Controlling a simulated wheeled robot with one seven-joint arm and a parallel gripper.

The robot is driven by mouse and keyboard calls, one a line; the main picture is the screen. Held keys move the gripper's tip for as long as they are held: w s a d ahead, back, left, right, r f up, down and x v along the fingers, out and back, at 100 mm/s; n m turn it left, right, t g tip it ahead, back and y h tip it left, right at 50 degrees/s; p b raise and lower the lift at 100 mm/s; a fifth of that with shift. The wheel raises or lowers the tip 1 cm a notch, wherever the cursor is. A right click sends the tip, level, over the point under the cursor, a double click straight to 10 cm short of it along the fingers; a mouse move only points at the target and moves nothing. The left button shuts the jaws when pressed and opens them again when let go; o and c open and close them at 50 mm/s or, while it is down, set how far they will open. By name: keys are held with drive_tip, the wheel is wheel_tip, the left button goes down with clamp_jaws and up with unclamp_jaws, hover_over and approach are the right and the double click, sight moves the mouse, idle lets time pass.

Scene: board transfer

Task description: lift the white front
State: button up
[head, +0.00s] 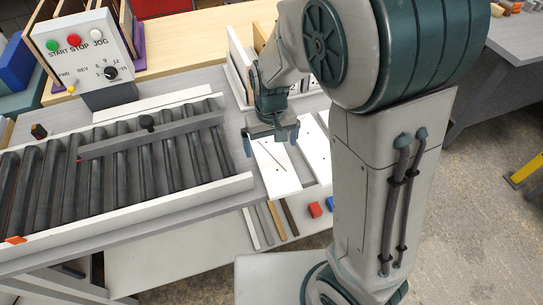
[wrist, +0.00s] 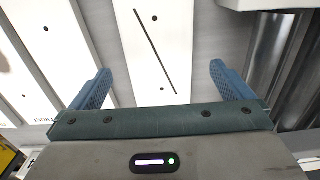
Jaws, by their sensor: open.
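A white board (head: 275,172) with a thin dark slanted line and small dark holes lies flat on the grey table beside the roller conveyor. It is likely the white front. In the wrist view the white board (wrist: 155,40) runs between the two blue fingers. My gripper (head: 271,143) is open above its far part, one finger toward each long side. In the wrist view my gripper (wrist: 160,72) holds nothing. Whether the fingertips touch the board or table cannot be told. The board's near end is hidden by the gripper body in the wrist view.
Another white board (head: 315,140) lies alongside to the right, partly behind my arm. The roller conveyor (head: 120,160) with a grey crossbar is at left, below a control box (head: 85,45). Coloured strips (head: 276,220) and small blocks (head: 315,209) lie on a lower shelf.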

sight(271, 156)
drive_tip(key=shift+f, duration=1.95)
drive_tip(key=c, duration=1.1)
drive_tip(key=shift+c, duration=0.2)
drive_tip(key=shift+r, duration=0.2)
